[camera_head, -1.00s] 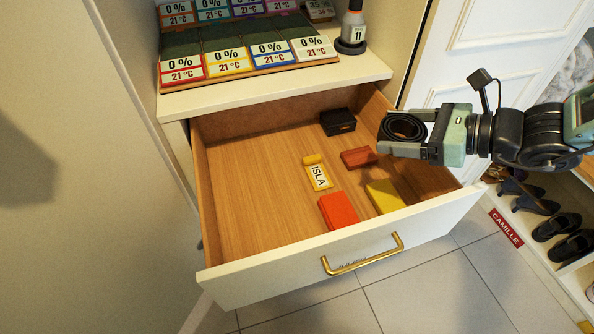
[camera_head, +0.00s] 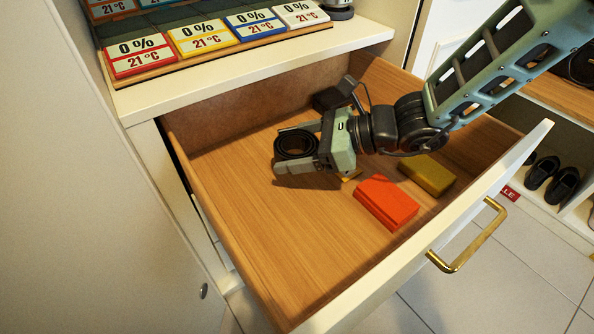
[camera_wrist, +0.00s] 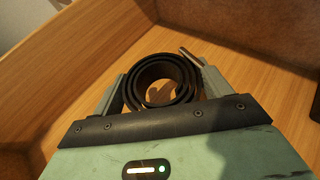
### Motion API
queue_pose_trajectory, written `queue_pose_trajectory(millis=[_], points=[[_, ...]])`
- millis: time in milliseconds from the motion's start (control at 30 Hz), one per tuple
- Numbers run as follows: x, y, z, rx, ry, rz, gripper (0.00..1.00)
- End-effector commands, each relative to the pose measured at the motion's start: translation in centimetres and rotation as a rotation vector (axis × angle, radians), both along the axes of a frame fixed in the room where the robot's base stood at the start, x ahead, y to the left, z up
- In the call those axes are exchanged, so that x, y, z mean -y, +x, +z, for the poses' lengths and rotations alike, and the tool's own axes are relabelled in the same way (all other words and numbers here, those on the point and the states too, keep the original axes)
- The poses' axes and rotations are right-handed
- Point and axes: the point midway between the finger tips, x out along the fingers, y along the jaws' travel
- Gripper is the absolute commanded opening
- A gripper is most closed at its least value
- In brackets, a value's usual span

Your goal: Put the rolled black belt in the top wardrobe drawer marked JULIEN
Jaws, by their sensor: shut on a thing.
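The rolled black belt (camera_head: 296,144) is a coil held between the fingers of my gripper (camera_head: 297,152). In the wrist view the belt (camera_wrist: 162,80) sits between both fingers of my gripper (camera_wrist: 161,84), its coil opening facing the camera. My gripper is inside the open wardrobe drawer (camera_head: 225,205), over the left-middle part of its wooden floor. I cannot tell how far the belt is above the floor. No JULIEN mark is readable now; the ISLA label seen earlier is mostly hidden behind my gripper.
A red-orange box (camera_head: 386,202) and a yellow box (camera_head: 427,175) lie on the right of the drawer floor. A black box (camera_head: 333,97) is at the back, partly hidden by my arm. The drawer floor's left and front are clear. A shelf with temperature tiles (camera_head: 200,38) is above.

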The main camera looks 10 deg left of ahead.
Motion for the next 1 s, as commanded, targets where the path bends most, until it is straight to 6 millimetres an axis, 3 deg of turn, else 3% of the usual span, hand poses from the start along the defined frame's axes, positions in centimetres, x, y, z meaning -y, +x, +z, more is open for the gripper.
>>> queue_pose_trajectory(millis=[300,700,733,800,1000], points=[[0.0,0.0,-4.7,-0.001,0.0,0.001,0.51],[0.0,0.0,-5.2,0.0,0.001,-0.001,0.51],[0.0,0.0,-5.1,0.0,0.001,-0.001,0.83],[0.0,0.0,-5.0,0.0,0.001,-0.001,0.99],[0.0,0.0,-5.0,0.0,0.001,-0.001,0.99]])
